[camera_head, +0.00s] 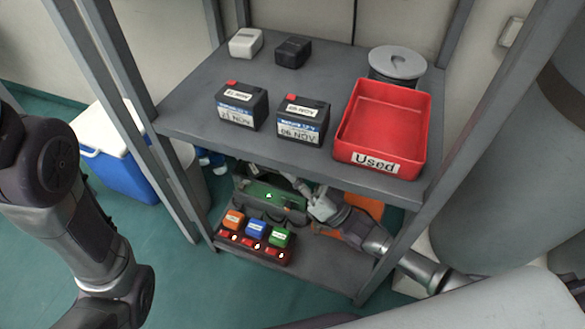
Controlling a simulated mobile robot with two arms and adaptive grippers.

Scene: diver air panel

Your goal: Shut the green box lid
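On the lower shelf, a dark green box (268,196) with a small bright mark stands at the back, partly hidden under the upper shelf. I cannot tell how far its lid is open. A small green labelled block (280,237) sits in front of it on a dark red panel, beside a blue block (257,229) and an orange block (234,220). My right arm reaches in from the right under the upper shelf. Its gripper (296,184) is close to the green box's right side, partly hidden by the shelf edge; contact is unclear. My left arm is at the left, its gripper out of view.
The upper shelf (190,112) carries two labelled batteries (241,107) (302,120), a red "Used" tray (378,157), a grey round canister (397,66) and two small blocks. Shelf posts flank the lower opening. A blue-and-white cooler (125,175) stands at left; a large grey cylinder (500,150) at right.

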